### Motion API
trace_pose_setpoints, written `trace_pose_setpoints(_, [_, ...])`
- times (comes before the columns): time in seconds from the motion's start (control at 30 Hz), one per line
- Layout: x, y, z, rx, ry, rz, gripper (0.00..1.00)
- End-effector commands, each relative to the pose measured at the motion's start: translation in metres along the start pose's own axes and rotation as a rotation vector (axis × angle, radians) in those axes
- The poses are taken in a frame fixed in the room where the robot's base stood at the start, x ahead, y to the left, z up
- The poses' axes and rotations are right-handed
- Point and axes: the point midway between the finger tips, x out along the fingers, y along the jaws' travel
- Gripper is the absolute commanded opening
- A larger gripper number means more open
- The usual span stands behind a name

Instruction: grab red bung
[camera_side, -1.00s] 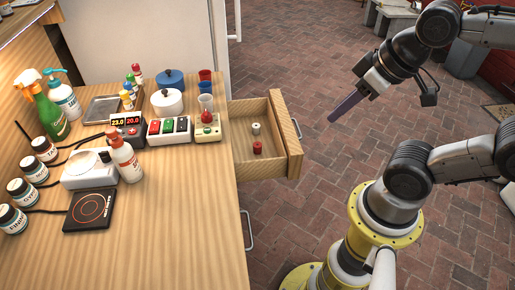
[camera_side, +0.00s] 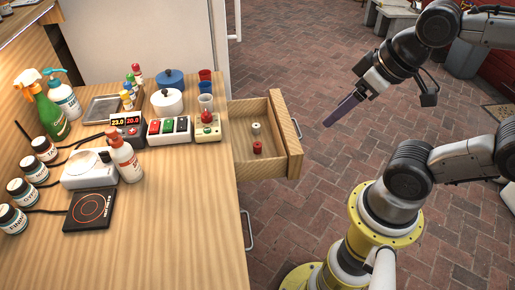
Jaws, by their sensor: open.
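The red bung (camera_side: 257,147) stands in the open drawer (camera_side: 291,150), near its front-right part. A white bung (camera_side: 255,128) stands just behind it in the same drawer. My gripper (camera_side: 329,122) is in the air to the right of the drawer, over the brick floor. It points down and to the left, with long purple-grey fingers. It is open, apart from the red bung, and nothing shows between its fingers.
The drawer's raised walls surround both bungs. A red-knobbed device (camera_side: 207,128), a switch box (camera_side: 169,129) and cups (camera_side: 205,88) stand on the counter (camera_side: 170,210) beside the drawer. The air between gripper and drawer is clear.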

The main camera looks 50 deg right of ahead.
Motion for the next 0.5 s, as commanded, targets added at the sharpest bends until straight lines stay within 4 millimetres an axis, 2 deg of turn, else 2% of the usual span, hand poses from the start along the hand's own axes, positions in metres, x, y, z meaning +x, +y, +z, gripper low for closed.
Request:
trace_pose_setpoints(0.07, [0.0,0.0,-0.002,0.042,0.006,0.0,0.73])
trace_pose_setpoints(0.17, [-0.01,0.0,-0.021,0.139,0.057,-0.005,0.73])
trace_pose_setpoints(0.33, [-0.009,0.002,-0.075,0.338,0.069,-0.005,0.73])
trace_pose_setpoints(0.5, [0.013,0.01,-0.124,0.506,0.033,0.013,0.73])
